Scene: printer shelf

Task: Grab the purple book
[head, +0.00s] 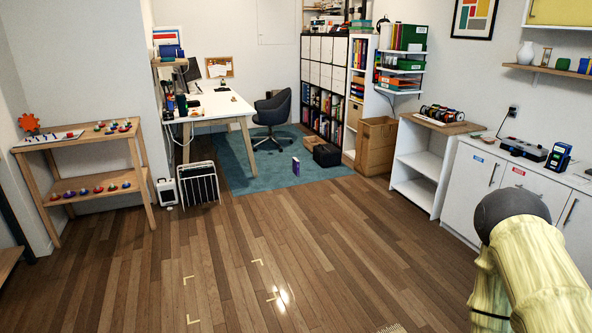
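A small purple book (296,166) stands upright on the teal rug, near the rug's front right part. It is in the middle of the head view, well away from me. Part of my arm, in a pale yellow cover with a dark rounded end, shows at the lower right. My gripper itself is not in view.
The wooden floor (230,245) between me and the teal rug (240,178) is clear. Beyond are a desk (215,106), an office chair (270,110), a black box (327,155) and a cardboard box (375,145). A wire rack (199,183) stands left; white cabinets (480,185) line the right.

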